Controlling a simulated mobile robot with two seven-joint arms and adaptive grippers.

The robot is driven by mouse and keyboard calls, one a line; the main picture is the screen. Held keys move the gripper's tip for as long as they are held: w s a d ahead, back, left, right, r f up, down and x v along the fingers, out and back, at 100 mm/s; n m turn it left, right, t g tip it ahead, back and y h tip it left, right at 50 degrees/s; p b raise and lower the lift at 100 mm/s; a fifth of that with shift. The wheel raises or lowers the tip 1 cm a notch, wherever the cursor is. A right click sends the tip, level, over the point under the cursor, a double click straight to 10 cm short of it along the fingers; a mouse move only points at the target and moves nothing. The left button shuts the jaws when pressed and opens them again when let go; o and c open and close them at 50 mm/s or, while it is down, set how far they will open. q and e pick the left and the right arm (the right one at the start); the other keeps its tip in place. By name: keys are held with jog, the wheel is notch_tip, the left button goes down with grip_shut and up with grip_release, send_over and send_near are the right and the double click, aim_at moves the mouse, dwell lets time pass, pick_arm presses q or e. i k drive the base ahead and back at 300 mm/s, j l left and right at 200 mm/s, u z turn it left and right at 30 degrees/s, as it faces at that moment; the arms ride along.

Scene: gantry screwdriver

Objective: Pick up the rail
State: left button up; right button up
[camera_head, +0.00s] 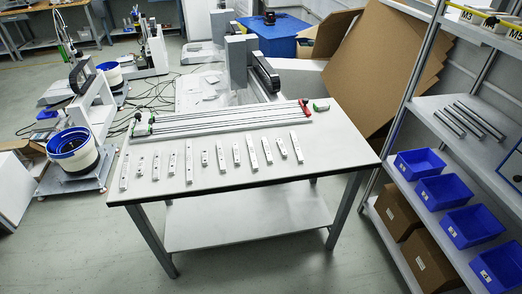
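Several short, light metal rails lie apart in a row across the white table, one of them being a rail (189,161) left of the middle. A long rail assembly (220,122) with a green end at left and a red end at right lies behind them. Several dark grey bars (440,124) lie side by side on the upper shelf at right. I cannot tell which of these is the rail named in the task. Neither of my grippers shows in this view.
The white table (300,172) has a bare front edge. A metal shelf rack (408,100) stands close on the right, with blue bins (419,163) and cardboard boxes (398,212). Machines with a blue bowl (72,146) stand at left. Floor in front is clear.

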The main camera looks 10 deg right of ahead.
aim_at(250, 145)
jog(key=i+l+u, duration=0.25)
jog(key=i+l, duration=0.15)
jog(key=l, duration=0.25)
jog(key=i+l+u, duration=0.1)
jog(key=l, duration=0.25)
jog(key=i, duration=0.05)
